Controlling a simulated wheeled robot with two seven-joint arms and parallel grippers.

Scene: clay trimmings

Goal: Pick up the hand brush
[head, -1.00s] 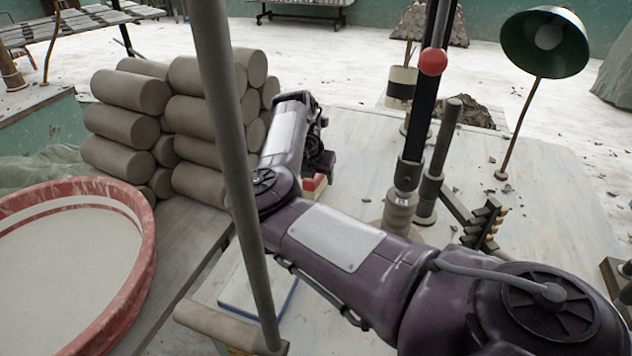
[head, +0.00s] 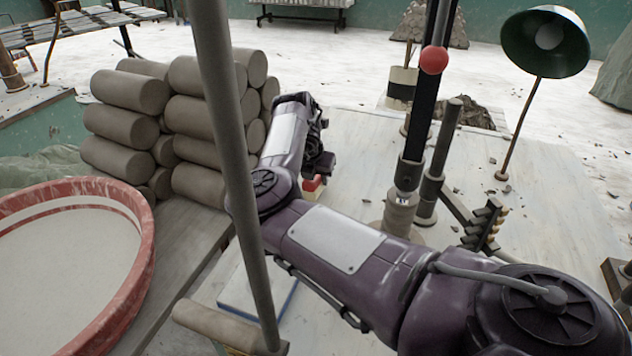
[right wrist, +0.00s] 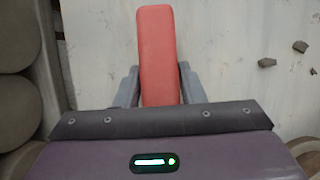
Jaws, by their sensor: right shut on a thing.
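The hand brush shows as a long red block (right wrist: 157,50) in the right wrist view. A small red piece of it (head: 312,185) shows in the head view, just below my right gripper (head: 318,160). In the right wrist view, the two grey fingers (right wrist: 160,90) stand on either side of the red block, shut on it. Its near end is hidden by my wrist. The bristles are not clear, and I cannot tell whether it touches the table. My left gripper is not in view.
Stacked grey clay rolls (head: 128,125) stand left of my right gripper. A red-rimmed basin (head: 140,215) is at the lower left. A grey pole (head: 228,150) crosses in front. A lamp (head: 545,40) and a post with a red ball (head: 433,60) stand right on the pale table (head: 560,200).

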